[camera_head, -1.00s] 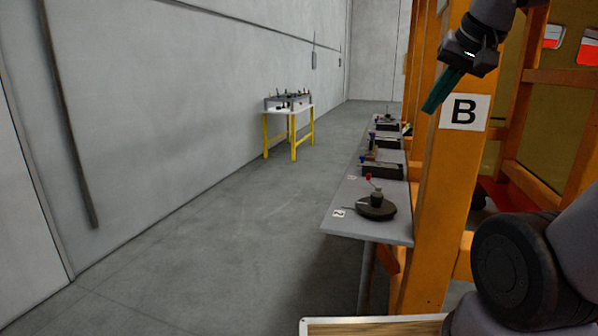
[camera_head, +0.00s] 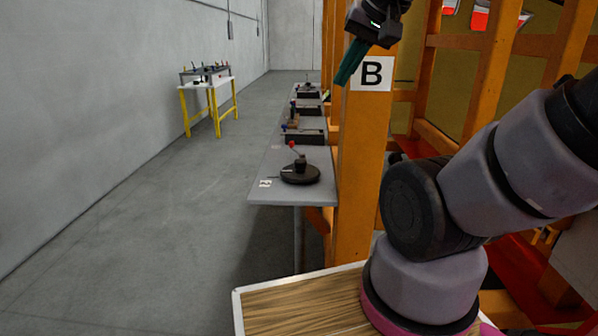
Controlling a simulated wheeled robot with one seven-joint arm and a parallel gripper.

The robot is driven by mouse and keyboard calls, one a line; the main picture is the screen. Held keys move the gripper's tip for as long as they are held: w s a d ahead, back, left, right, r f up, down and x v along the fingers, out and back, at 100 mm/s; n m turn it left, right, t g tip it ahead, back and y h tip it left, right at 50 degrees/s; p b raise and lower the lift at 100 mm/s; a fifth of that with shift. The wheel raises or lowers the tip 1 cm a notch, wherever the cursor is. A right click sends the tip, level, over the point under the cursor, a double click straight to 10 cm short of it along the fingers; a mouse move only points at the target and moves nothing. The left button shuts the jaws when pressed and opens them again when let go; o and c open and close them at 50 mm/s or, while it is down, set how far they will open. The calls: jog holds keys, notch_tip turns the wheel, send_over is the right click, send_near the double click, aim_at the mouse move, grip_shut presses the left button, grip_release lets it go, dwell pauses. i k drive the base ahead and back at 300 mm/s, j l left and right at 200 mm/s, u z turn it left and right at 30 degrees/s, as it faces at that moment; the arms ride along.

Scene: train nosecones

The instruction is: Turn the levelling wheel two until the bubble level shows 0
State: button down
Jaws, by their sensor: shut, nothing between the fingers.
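A dark round wheel (camera_head: 300,174) with a red-knobbed handle lies on the near end of a long grey bench (camera_head: 262,193). A small white label (camera_head: 265,183), probably a 2, sits on the bench at its left. My gripper (camera_head: 348,68) is raised in front of the orange post, up and to the right of the wheel in the picture. Its teal fingers are shut and empty, pointing down and left, apart from the wheel. I cannot make out a bubble level or its reading at this size.
An orange post (camera_head: 358,170) with a "B" sign (camera_head: 371,74) stands at the bench's right side. Several other devices (camera_head: 304,136) sit farther along the bench. A yellow-legged table (camera_head: 210,84) stands by the left wall. Grey floor (camera_head: 150,220) left of the bench is clear.

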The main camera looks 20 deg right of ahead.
aim_at(300, 172)
jog(key=i+j+u, duration=0.2)
jog(key=j, duration=0.2)
jog(key=i+j+u, duration=0.2)
jog(key=j, duration=0.25)
jog(key=i+j+u, duration=0.2)
jog(key=j, duration=0.15)
jog(key=i+j+u, duration=0.4)
jog(key=i+j, duration=0.15)
jog(key=i, duration=0.2)
jog(key=i+z, duration=0.7)
jog(key=z, duration=0.2)
jog(key=i+l+z, duration=0.1)
jog(key=i+z, duration=0.4)
jog(key=i+j+z, duration=0.1)
jog(key=i+z, duration=0.4)
jog(key=i+j+z, duration=0.35)
jog(key=i+z, duration=0.15)
jog(key=i+j+z, duration=0.2)
jog(key=i+j, duration=0.25)
jog(key=k+j+z, duration=0.15)
jog(key=z, duration=0.35)
jog(key=k+j+z, duration=0.1)
jog(key=z, duration=0.4)
jog(key=k+z, duration=0.25)
jog(key=z, duration=0.25)
